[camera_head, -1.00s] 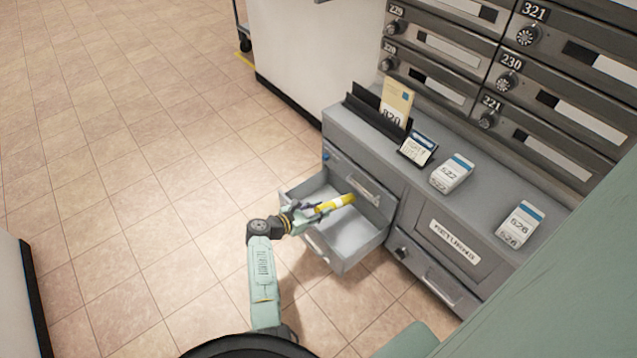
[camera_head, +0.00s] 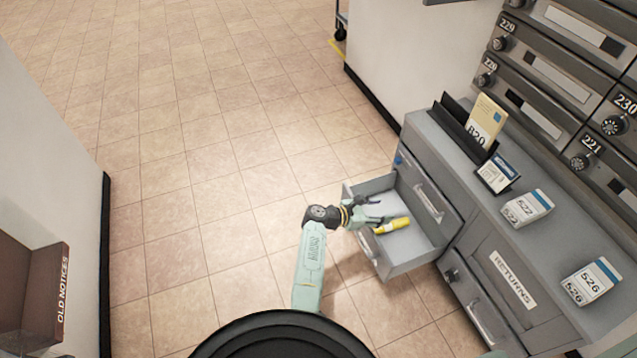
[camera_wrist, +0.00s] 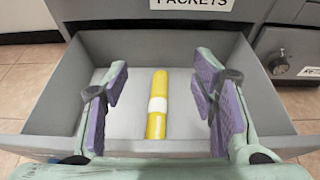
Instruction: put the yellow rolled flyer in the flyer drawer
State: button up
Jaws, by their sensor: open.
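The yellow rolled flyer (camera_head: 393,225), with a white band round its middle, lies on the floor of the open drawer (camera_head: 412,262). In the wrist view the flyer (camera_wrist: 157,104) points lengthwise away from me, near the middle of the drawer (camera_wrist: 268,95). My gripper (camera_head: 376,210) is over the drawer's front part. In the wrist view my gripper (camera_wrist: 161,78) is open and empty, with a purple-padded finger on each side of the flyer and clear gaps between. The open drawer's own label is not visible.
A "PACKETS" label (camera_wrist: 192,3) is on the cabinet above the open drawer. A "RETURNS" panel (camera_head: 513,280) is to its right. The grey counter holds a black holder (camera_head: 462,128) and white-and-blue packets (camera_head: 527,208). The floor at left is clear up to an "OLD NOTICES" box (camera_head: 62,290).

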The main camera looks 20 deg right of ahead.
jog(key=a+r+p, duration=0.8)
jog(key=r+p, duration=0.3)
jog(key=w+a+r+n+t+y+p, duration=0.1)
jog(key=w+a+r+n+t+y, duration=0.1)
jog(key=a+n+t, duration=0.3)
jog(key=w+a+r+n+t+y+p, duration=0.1)
jog(key=a+n+t, duration=0.4)
jog(key=a, duration=0.7)
jog(key=shift+w+a+r+t+y+p, duration=0.25)
jog(key=shift+w+r+t+y+p, duration=0.1)
jog(key=shift+w+r+t+y, duration=0.65)
jog(key=shift+s, duration=0.1)
